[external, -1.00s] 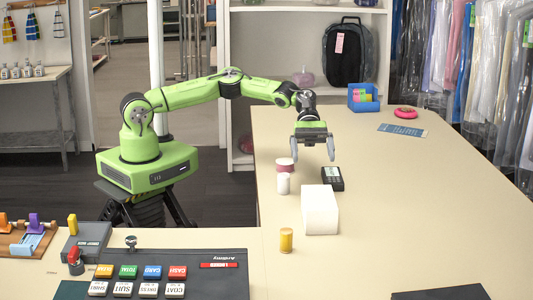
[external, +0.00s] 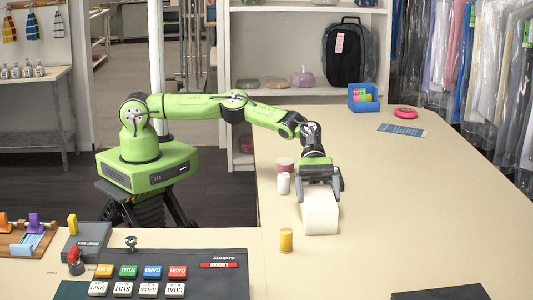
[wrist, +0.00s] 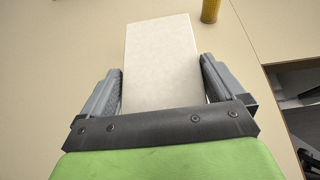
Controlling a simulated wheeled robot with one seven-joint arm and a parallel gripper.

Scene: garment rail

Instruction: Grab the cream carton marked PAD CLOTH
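The cream carton (external: 320,214) is a pale upright block on the long counter, with no marking readable in either view. My gripper (external: 320,192) is over its far end, one finger on each side. In the wrist view the carton (wrist: 160,48) runs between the two fingers of my gripper (wrist: 162,85). The fingers are spread wide and lie close along its sides. Any contact or small gap is hard to make out. The carton stands on the counter, and my gripper hides its far top part.
A white cylinder (external: 283,184) and a pink-topped round tub (external: 284,164) stand just left of the carton. A yellow cylinder (external: 286,240) is nearer the camera. A blue bin (external: 363,98) and a pink disc (external: 405,112) lie farther back.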

